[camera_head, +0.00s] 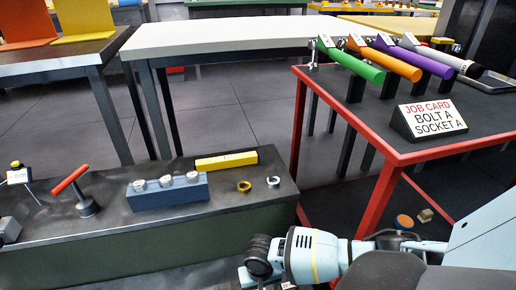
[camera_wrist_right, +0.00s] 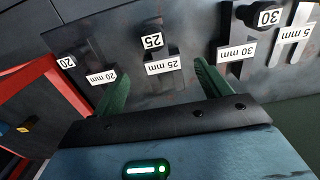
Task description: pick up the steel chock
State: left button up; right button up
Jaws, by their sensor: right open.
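I cannot say for sure which thing is the steel chock. My right gripper (camera_wrist_right: 160,68) is open in the right wrist view. Its two green fingers stand apart with nothing held between them, over a dark surface with size labels. The 25 mm label (camera_wrist_right: 163,67) shows between the fingertips. My right arm (camera_head: 305,255) reaches over the bench front in the head view. My left gripper is not in view.
On the dark bench (camera_head: 60,235) are a red-handled tool (camera_head: 70,180), a blue block with bolts (camera_head: 167,191), a yellow bar (camera_head: 226,161) and two rings. The red-edged table (camera_head: 455,148) at right holds coloured tubes and a job card (camera_head: 430,119). Floor shows between the tables.

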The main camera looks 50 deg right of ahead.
notch_tip(320, 180, down, 4)
jog(key=b, duration=0.2)
jog(key=shift+w+f+b, duration=0.15)
jog(key=shift+b, duration=0.25)
jog(key=shift+f, duration=0.45)
jog(key=shift+r, duration=0.1)
jog(key=shift+w, duration=0.1)
jog(key=c, duration=1.5)
jog(key=shift+r, duration=0.15)
notch_tip(320, 180, up, 4)
jog(key=shift+a+f+p, duration=0.1)
jog(key=shift+f+p, duration=0.15)
jog(key=shift+p, duration=0.85)
jog(key=s+a+r+p, duration=0.1)
jog(key=s+a+p, duration=0.4)
jog(key=a, duration=0.9)
jog(key=shift+s+r, duration=0.15)
jog(key=shift+s, duration=1.15)
